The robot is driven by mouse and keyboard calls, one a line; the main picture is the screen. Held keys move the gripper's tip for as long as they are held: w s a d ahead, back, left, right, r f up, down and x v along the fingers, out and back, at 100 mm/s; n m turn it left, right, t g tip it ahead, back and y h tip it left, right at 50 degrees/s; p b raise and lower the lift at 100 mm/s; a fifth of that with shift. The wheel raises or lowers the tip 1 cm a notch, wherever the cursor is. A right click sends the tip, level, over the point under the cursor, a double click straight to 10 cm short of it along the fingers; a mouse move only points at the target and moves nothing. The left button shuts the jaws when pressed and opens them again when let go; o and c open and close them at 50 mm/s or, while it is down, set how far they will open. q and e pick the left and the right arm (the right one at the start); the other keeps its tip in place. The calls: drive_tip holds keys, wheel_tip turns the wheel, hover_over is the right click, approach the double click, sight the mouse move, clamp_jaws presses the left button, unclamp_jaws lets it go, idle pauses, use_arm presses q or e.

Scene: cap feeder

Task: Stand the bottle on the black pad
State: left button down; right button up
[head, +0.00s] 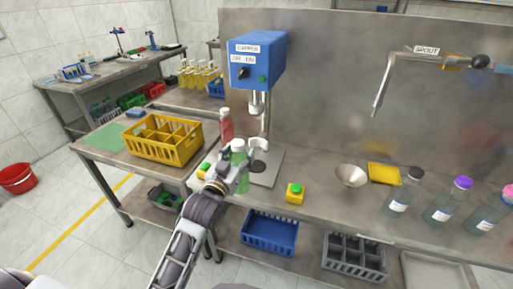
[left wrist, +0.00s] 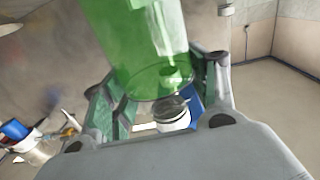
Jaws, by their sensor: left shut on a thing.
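A translucent green bottle (head: 240,158) is in my left gripper (head: 236,172), just in front of and to the left of the black pad (head: 259,168). The pad is a dark round spot on the grey base plate under the blue capper (head: 257,60). In the left wrist view the green bottle (left wrist: 135,45) is large between the two fingers of the gripper (left wrist: 160,88), which is shut on it. The gripper and wrist hide part of the bottle in the head view. I cannot tell whether its bottom touches anything. My right gripper is not in view.
A red bottle (head: 226,125) stands behind and left of the green one. A yellow box with a green button (head: 295,193), a metal funnel (head: 351,176) and clear bottles, one with a dark cap (head: 403,192), stand to the right. A yellow crate (head: 164,139) is at left.

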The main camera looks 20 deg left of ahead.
use_arm(q)
drive_tip(key=w, duration=1.7)
drive_tip(key=shift+w+d+r, duration=0.15)
drive_tip(key=shift+w+d, duration=0.05)
drive_tip(key=shift+d, duration=0.2)
drive_tip(key=shift+f, duration=1.8)
drive_tip(key=shift+c, duration=2.2)
unclamp_jaws()
drive_tip(key=shift+s+f, duration=0.1)
drive_tip(key=shift+f, duration=0.05)
drive_tip(key=s, duration=1.2)
drive_tip(key=shift+a, duration=0.3)
